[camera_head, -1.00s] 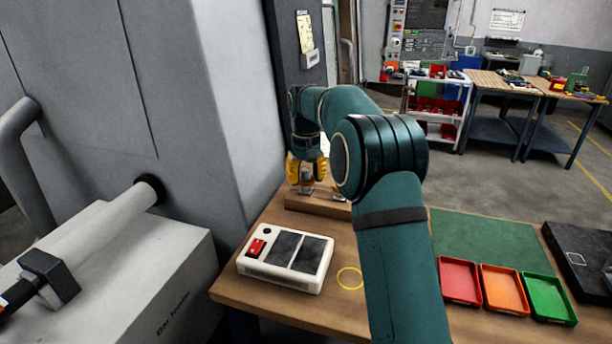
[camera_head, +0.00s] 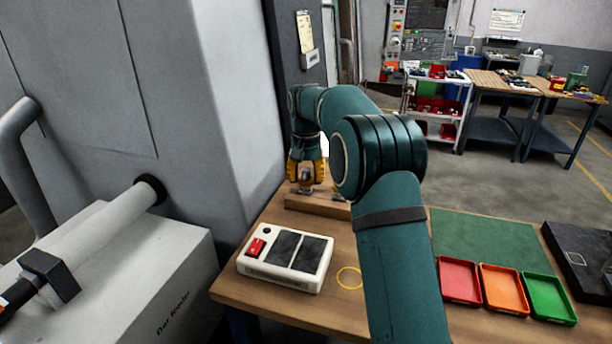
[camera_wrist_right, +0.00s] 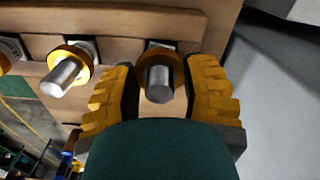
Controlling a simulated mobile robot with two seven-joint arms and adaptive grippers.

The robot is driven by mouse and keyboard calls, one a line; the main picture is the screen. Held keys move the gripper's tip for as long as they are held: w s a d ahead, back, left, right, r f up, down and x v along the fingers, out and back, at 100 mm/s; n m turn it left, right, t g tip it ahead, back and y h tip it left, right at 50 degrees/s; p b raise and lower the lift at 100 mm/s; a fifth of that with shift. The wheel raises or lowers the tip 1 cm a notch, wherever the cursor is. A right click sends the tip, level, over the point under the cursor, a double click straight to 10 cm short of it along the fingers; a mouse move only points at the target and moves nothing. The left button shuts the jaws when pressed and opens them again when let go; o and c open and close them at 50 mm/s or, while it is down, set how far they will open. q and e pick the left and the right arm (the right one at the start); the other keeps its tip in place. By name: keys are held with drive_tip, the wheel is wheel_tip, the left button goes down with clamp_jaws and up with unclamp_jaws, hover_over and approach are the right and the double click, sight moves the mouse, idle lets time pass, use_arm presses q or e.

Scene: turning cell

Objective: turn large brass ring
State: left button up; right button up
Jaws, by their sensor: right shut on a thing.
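My right gripper (camera_head: 306,180) is over a wooden block (camera_head: 315,204) at the table's back left corner. In the right wrist view its yellow-padded fingers (camera_wrist_right: 160,88) are shut on a brownish brass ring (camera_wrist_right: 148,59), one on each side. A steel pin (camera_wrist_right: 159,84) stands up through the ring. Left of it, a yellower brass ring (camera_wrist_right: 86,58) sits around another steel pin (camera_wrist_right: 66,76). Part of a further ring (camera_wrist_right: 4,64) shows at the left edge. In the head view the gripper hides most of the held ring. My left gripper is out of view.
A white device (camera_head: 286,260) with dark pads and a red switch lies in front of the block. Red (camera_head: 459,281), orange (camera_head: 505,290) and green (camera_head: 549,299) trays stand at right, before a green mat (camera_head: 480,240). A grey machine wall (camera_head: 215,120) rises close at left.

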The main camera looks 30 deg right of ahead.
sight(306, 169)
idle(0.8)
drive_tip(key=o, duration=1.2)
drive_tip(key=shift+r, duration=0.1)
wheel_tip(306, 169, up, 12)
